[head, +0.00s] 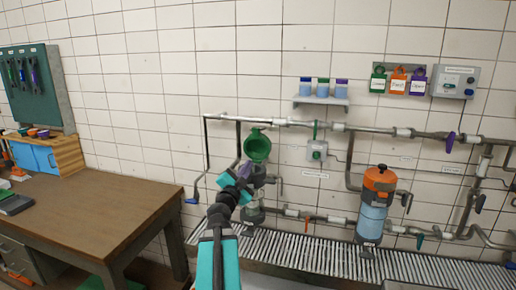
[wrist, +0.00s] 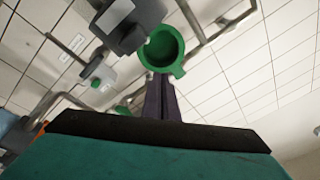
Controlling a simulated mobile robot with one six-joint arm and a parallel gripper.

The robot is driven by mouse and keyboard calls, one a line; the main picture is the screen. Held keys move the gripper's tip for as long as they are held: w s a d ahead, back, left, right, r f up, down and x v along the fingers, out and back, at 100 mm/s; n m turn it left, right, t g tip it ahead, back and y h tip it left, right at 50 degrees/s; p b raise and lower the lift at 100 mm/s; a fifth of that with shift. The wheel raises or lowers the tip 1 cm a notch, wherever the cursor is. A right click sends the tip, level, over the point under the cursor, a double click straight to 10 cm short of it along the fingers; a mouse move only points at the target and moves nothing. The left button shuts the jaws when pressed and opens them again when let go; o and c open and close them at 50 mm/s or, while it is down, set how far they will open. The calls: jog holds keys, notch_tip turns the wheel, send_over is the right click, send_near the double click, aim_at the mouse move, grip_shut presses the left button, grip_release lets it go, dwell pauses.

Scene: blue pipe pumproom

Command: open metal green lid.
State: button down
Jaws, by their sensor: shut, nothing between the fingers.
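The green lid (head: 257,146) stands tipped up above a grey-topped filter vessel (head: 254,213), with its hollow side facing the head camera. In the wrist view the lid (wrist: 163,47) is a green ring with a dark green hollow and a small tab at its lower right. My gripper (head: 245,168) is shut and empty, with its dark purple fingers just below the lid. In the wrist view the fingertips (wrist: 160,84) come up to the lid's lower rim; I cannot tell whether they touch it. My arm hides part of the vessel.
Grey pipes (head: 274,122) run along the tiled wall around the vessel. An orange-topped vessel (head: 375,205) stands to the right. A slatted grating (head: 310,257) lies below. A brown workbench (head: 85,205) fills the left. A small shelf (head: 321,101) with jars hangs above.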

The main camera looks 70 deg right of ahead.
aim_at(257, 144)
jog(key=m, duration=0.2)
jog(key=d+m+b, duration=0.1)
jog(key=shift+w+f+m+y, duration=0.2)
jog(key=shift+f+m+y, duration=0.1)
jog(key=shift+f, duration=0.1)
jog(key=m+b, duration=0.2)
jog(key=m, duration=0.1)
jog(key=shift+w+d+r+t, duration=0.1)
jog(key=shift+w+d+t, duration=0.1)
jog(key=shift+d+t, duration=0.15)
jog(key=shift+d+r+m+b, duration=0.15)
jog(key=shift+r+m+b, duration=0.2)
jog(key=shift+m+b, duration=0.45)
jog(key=shift+s+r+b, duration=0.25)
jog(key=shift+r+b, duration=0.3)
jog(key=shift+b, duration=0.25)
jog(key=shift+s+d+r+p, duration=0.15)
jog(key=shift+d+r, duration=0.15)
jog(key=shift+d, duration=2)
jog(key=shift+w+d+r+p, duration=0.15)
jog(key=shift+d+r, duration=0.15)
jog(key=shift+d, duration=1.95)
jog(key=shift+s+d+r+p, duration=0.15)
jog(key=shift+d+r, duration=0.15)
jog(key=shift+d, duration=2)
jog(key=shift+w+r+p, duration=0.2)
jog(key=shift+w+p, duration=0.1)
jog(key=shift+p, duration=0.6)
